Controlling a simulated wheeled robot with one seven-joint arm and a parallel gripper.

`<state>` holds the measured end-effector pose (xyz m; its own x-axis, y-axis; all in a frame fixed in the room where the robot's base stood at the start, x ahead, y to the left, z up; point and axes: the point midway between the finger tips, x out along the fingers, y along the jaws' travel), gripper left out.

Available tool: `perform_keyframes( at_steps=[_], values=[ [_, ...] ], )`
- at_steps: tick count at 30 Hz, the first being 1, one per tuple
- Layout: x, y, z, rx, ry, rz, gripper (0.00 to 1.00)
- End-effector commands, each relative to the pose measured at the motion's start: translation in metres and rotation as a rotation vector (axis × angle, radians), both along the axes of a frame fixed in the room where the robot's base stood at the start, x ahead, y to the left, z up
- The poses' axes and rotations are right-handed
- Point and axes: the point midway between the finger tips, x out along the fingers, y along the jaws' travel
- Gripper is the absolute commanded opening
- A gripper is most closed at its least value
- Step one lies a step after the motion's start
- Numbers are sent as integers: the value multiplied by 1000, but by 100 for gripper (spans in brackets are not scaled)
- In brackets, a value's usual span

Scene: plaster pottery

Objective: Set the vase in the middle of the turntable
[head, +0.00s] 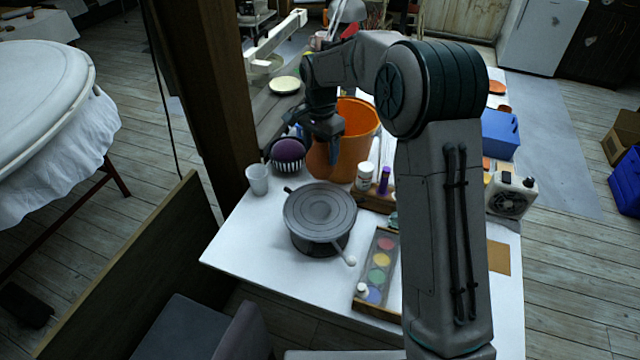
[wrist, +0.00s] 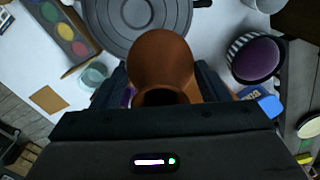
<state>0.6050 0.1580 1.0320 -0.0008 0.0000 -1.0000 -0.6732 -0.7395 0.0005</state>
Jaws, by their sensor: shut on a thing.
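The brown vase (wrist: 160,62) is between my gripper's two fingers in the wrist view. In the head view it shows as a darker brown-orange shape (head: 322,166) below my gripper (head: 327,146), hard to separate from the bucket behind it. My gripper is shut on the vase and holds it above the table. The round grey turntable (head: 320,210) stands on the white table, nearer than the vase in the head view. Its ringed top is bare. In the wrist view the turntable (wrist: 125,18) lies beyond the vase, partly covered by it.
An orange bucket (head: 362,130) stands behind the gripper. A striped pot with a purple top (head: 288,152) and a white cup (head: 257,180) are left of it. A paint palette (head: 380,262) and small bottles (head: 366,174) are to the right. A rod with a white knob (head: 350,260) sticks out by the turntable.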

Motion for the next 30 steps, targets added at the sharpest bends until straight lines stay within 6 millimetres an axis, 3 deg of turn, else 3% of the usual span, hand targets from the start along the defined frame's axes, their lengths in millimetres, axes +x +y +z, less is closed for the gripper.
perform_keyframes(
  at_steps=[6, 12, 16, 24, 30],
  values=[
    [-35, -1, -18, -1, 1, -2, 37],
    [-55, 0, -31, -1, -1, -2, 37],
    [-58, 0, -37, 0, 0, -3, 37],
    [-58, 0, -71, -1, 1, -3, 37],
    [-57, 1, -74, 0, -1, -3, 37]
  ],
)
